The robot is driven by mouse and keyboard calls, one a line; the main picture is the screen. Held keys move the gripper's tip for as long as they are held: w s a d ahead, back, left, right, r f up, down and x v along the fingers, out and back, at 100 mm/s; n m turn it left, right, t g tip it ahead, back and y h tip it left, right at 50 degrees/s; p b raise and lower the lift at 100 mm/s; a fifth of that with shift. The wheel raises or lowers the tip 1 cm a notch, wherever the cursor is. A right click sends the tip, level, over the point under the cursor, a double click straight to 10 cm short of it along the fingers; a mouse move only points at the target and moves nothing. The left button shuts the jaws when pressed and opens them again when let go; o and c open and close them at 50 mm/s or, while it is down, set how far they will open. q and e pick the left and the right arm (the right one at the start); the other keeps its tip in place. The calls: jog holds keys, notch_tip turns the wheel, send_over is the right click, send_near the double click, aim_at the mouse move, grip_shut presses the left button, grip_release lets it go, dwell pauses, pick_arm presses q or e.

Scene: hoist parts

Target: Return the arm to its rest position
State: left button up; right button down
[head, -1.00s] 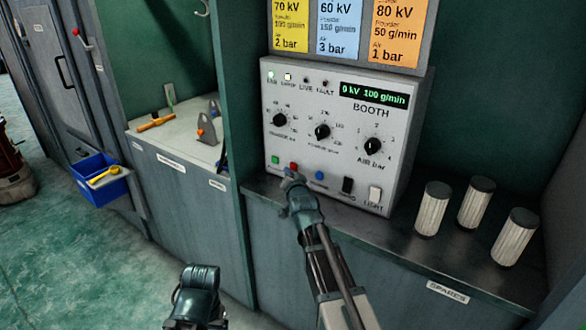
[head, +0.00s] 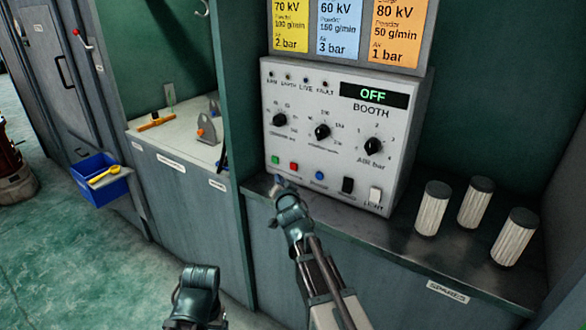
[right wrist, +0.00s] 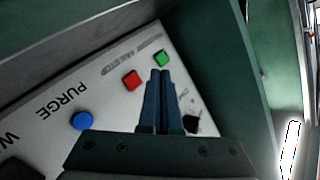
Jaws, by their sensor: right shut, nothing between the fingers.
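My right gripper (head: 281,184) is shut and empty, just in front of and below the lower left of the booth control panel (head: 325,160). In the right wrist view its closed fingers (right wrist: 162,85) show against the panel, near the red button (right wrist: 131,80) and the green button (right wrist: 162,58). In the head view the red button (head: 293,167) is uncovered, with a gap to the fingertips. The panel display (head: 374,95) reads OFF. Part of my left arm shows at the bottom of the head view; its fingers cannot be made out.
Several ribbed cylinders (head: 475,203) stand on the dark shelf right of the panel. Left are a worktop (head: 180,146) with an orange-handled tool (head: 156,121) and a blue bin (head: 92,188) holding a yellow scoop.

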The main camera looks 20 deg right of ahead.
jog(key=shift+s+a+r+p, duration=0.1)
jog(key=shift+s+a+p, duration=0.1)
jog(key=shift+p, duration=0.2)
jog(key=s+a+n+g+p, duration=0.4)
jog(key=s+a+g+p, duration=0.1)
jog(key=s, duration=0.6)
jog(key=s+a+n+g+p, duration=0.4)
jog(key=s+a+g+p, duration=0.1)
jog(key=s, duration=0.6)
jog(key=s+a+n+g+p, duration=0.4)
jog(key=s+p, duration=0.4)
jog(key=s, duration=0.3)
jog(key=shift+s+a+n+g+y, duration=0.35)
jog(key=shift+a+g, duration=0.4)
jog(key=shift+g, duration=0.45)
jog(key=shift+d, duration=0.15)
